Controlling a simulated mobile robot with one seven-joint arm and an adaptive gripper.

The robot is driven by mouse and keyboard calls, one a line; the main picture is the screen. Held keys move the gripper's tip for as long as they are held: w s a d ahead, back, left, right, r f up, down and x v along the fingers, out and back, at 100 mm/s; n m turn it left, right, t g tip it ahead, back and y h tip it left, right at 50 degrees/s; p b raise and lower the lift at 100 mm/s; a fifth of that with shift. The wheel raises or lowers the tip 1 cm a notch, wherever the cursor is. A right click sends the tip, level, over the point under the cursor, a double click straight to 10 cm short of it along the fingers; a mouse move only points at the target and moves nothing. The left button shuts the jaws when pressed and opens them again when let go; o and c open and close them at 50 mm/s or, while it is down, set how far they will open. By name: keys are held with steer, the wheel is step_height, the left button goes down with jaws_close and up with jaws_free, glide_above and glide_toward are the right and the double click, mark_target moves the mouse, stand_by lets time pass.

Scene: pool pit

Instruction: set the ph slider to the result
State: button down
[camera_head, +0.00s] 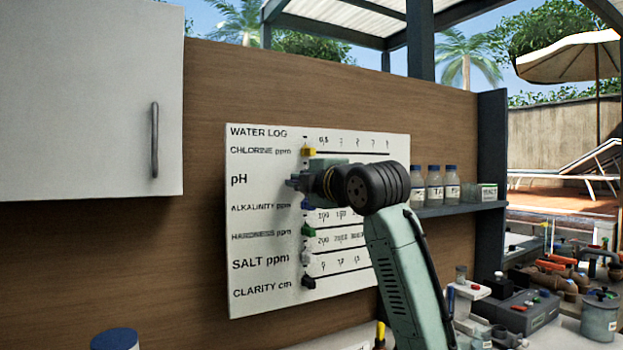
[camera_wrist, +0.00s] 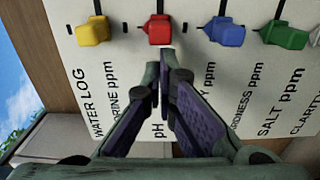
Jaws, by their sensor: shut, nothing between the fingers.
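The white water log board (camera_head: 258,300) hangs on the wooden wall with rows for chlorine, pH, alkalinity, hardness, salt and clarity. The red pH slider (camera_wrist: 158,30) stands at the label end of its row in the wrist view; my gripper and arm hide it in the head view. My gripper (camera_head: 291,182) is shut and empty at the pH row. In the wrist view its fingertips (camera_wrist: 165,54) are just below the red slider, on the label side; I cannot tell whether they touch it. Most of the pH scale is hidden by my arm in the head view.
The yellow chlorine slider (camera_head: 309,152) is above, and the blue alkalinity slider (camera_head: 307,205) and green hardness slider (camera_head: 308,230) are below, close by. A shelf (camera_head: 460,209) with several bottles is right of the board. A white cabinet (camera_head: 85,90) is at left.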

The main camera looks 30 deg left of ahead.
steer(key=shift+w+d, duration=1.3)
steer(key=shift+w, duration=0.8)
steer(key=s+b+v, duration=0.1)
steer(key=v, duration=0.6)
steer(key=shift+s+a+b, duration=0.2)
steer(key=shift+a+b, duration=0.2)
steer(key=shift+a, duration=0.05)
